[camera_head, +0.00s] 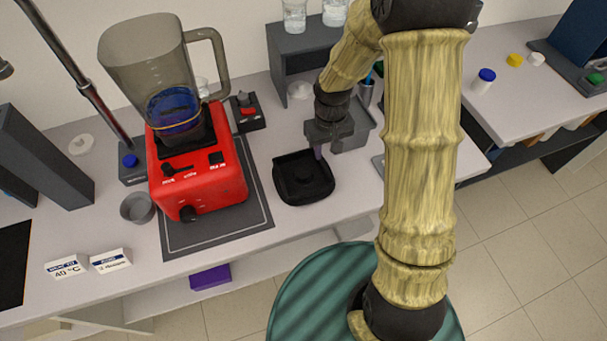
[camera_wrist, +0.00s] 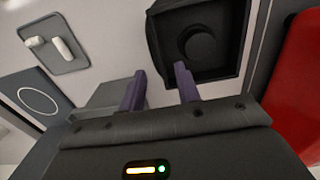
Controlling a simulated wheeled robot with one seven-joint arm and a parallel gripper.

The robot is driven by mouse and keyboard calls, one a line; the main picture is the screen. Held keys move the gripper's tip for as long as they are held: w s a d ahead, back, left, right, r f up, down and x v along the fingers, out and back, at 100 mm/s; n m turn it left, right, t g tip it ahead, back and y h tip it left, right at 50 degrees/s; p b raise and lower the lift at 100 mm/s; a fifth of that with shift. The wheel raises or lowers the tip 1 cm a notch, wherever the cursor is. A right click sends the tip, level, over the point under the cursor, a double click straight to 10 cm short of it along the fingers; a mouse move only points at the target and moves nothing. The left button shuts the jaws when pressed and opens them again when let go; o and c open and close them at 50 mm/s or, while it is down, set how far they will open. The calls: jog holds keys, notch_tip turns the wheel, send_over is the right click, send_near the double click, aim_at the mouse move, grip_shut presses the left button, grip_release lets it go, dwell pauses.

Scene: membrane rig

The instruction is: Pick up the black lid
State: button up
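The black lid (camera_head: 303,177) lies on the light bench, right of the red blender base. It is squarish with a raised rim. In the wrist view the lid (camera_wrist: 215,68) fills the upper right, with a round knob (camera_wrist: 196,43) in its middle. My gripper (camera_head: 318,151) is at the lid's far right corner in the head view. In the wrist view my gripper (camera_wrist: 160,72) shows two purple fingers apart with nothing between them. One fingertip overlaps the lid's near edge in the picture; I cannot tell whether it touches. The knob is not between the fingers.
The red blender (camera_head: 200,180) with its clear jug (camera_head: 160,75) stands on a grey mat (camera_head: 250,220) left of the lid. A dark shelf (camera_head: 290,45) bears glassware at the back. The bench in front of the lid is clear.

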aim_at(325, 164)
jog(key=shift+f, duration=0.65)
jog(key=shift+f, duration=0.1)
jog(key=shift+w+f+p, duration=0.1)
jog(key=shift+f+p, duration=0.8)
jog(key=shift+f, duration=1.6)
jog(key=shift+f, duration=0.25)
grip_shut()
